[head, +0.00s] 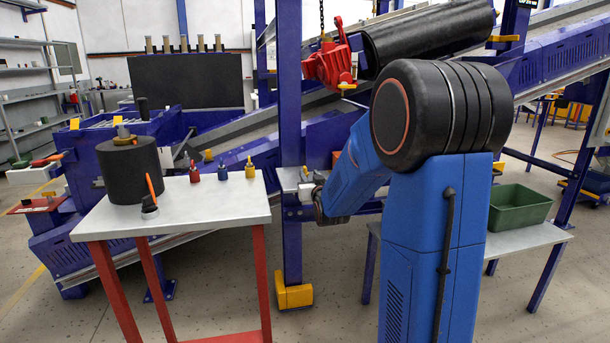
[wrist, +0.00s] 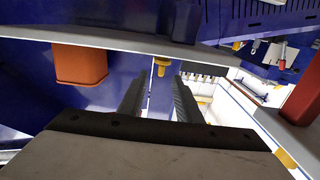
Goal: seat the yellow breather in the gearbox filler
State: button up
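The yellow breather (head: 250,168) appears to be the small yellow piece standing upright on the grey table top near its right edge, in the head view. My gripper (wrist: 159,82) shows in the wrist view with its two dark fingers apart and nothing gripped between them. A small yellow piece (wrist: 162,65) appears beyond the fingertips, in line with the gap; I cannot tell whether it is the breather. In the head view my arm reaches to the right of the table, and the gripper is not clearly visible. I cannot make out the gearbox filler for certain.
The red-legged table (head: 215,212) also bears a red piece (head: 194,172), a blue piece (head: 222,172) and a black drum (head: 130,172). A blue column (head: 289,120) stands right of it. A red hoist block (head: 330,64) hangs above. A green bin (head: 518,208) sits at right.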

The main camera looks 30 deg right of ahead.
aim_at(306, 171)
jog(key=shift+x, duration=3.6)
jog(key=shift+a+f, duration=0.1)
jog(key=shift+f, duration=0.05)
grip_shut()
